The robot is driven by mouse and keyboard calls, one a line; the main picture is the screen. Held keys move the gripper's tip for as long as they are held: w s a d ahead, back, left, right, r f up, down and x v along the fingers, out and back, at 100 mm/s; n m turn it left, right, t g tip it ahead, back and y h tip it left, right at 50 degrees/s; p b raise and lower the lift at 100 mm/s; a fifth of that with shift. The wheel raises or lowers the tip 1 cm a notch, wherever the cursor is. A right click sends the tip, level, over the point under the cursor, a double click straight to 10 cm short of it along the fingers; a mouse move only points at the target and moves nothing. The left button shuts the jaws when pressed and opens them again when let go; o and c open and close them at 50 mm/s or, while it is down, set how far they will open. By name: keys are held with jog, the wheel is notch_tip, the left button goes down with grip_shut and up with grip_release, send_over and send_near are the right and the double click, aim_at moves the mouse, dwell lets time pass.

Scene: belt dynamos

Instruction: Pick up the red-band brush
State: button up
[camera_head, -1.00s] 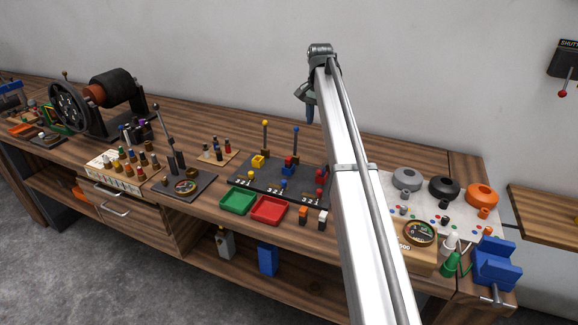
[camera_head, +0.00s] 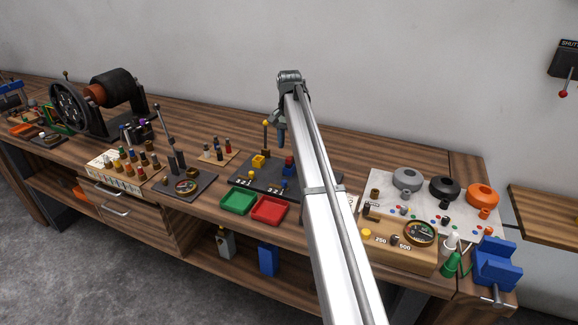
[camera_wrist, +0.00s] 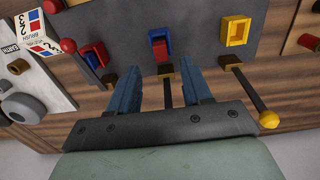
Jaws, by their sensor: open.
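I cannot pick out the red-band brush with certainty. My gripper (camera_head: 281,141) hangs above the dark plate (camera_head: 245,178). In the wrist view my gripper (camera_wrist: 157,68) is open, its two blue fingers apart with nothing held between them. A blue holder with red inside (camera_wrist: 160,48) lies below and beyond the fingertips. A red-and-blue holder (camera_wrist: 95,55) and a yellow holder (camera_wrist: 235,31) are either side.
A rod with a yellow ball (camera_wrist: 268,119) rises close to my gripper. A green tray (camera_head: 238,202) and a red tray (camera_head: 268,209) lie before the plate. A card marked BRUSH (camera_wrist: 40,37) shows. A meter box (camera_head: 400,238) and coloured round parts stand at right.

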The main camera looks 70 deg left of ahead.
aim_at(289, 158)
jog(key=shift+s+f, duration=0.1)
jog(key=shift+f, duration=2.65)
grip_shut()
